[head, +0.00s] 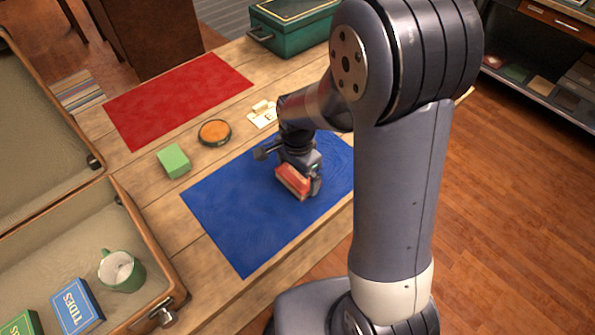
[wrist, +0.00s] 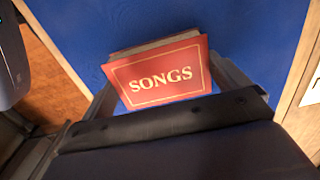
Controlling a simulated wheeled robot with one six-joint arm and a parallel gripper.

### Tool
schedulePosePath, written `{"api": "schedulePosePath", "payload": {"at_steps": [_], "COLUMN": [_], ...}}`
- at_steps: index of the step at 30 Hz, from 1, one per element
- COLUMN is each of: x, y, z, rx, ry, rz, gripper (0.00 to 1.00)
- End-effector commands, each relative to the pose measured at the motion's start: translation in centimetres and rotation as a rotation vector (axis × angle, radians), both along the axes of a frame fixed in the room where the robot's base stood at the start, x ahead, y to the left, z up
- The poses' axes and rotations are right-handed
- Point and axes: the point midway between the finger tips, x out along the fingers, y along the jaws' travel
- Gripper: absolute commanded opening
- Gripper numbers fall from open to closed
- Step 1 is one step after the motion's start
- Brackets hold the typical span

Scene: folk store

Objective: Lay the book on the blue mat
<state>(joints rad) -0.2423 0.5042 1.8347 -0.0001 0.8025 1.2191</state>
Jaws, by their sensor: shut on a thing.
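The book is red with a gold border and the word SONGS on its cover; it shows in the wrist view (wrist: 160,78) and in the head view (head: 291,180). My gripper (head: 300,182) is shut on the book, with one finger at each side of it; it also shows in the wrist view (wrist: 175,88). The blue mat (head: 235,215) lies flat on the wooden table, and the book is over its right part. The mat fills most of the wrist view's background (wrist: 240,35). I cannot tell whether the book touches the mat.
A red mat (head: 175,95), a green block (head: 173,161), an orange round tin (head: 214,132) and a small card (head: 263,113) lie left of and behind the blue mat. An open suitcase (head: 150,245) holds a green mug (head: 121,270) and books. A green box (head: 290,30) stands at the back.

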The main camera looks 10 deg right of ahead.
Motion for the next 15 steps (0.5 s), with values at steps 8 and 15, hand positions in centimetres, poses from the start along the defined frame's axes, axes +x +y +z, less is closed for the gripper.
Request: {"api": "schedulePosePath", "payload": {"at_steps": [8, 15], "x": [0.0, 0.1], "y": [0.0, 0.0], "z": [-0.2, 1.0], "rx": [0.0, 0.001], "ry": [0.0, -0.004], "rz": [0.0, 0.0], "gripper": [1.0, 1.0]}}
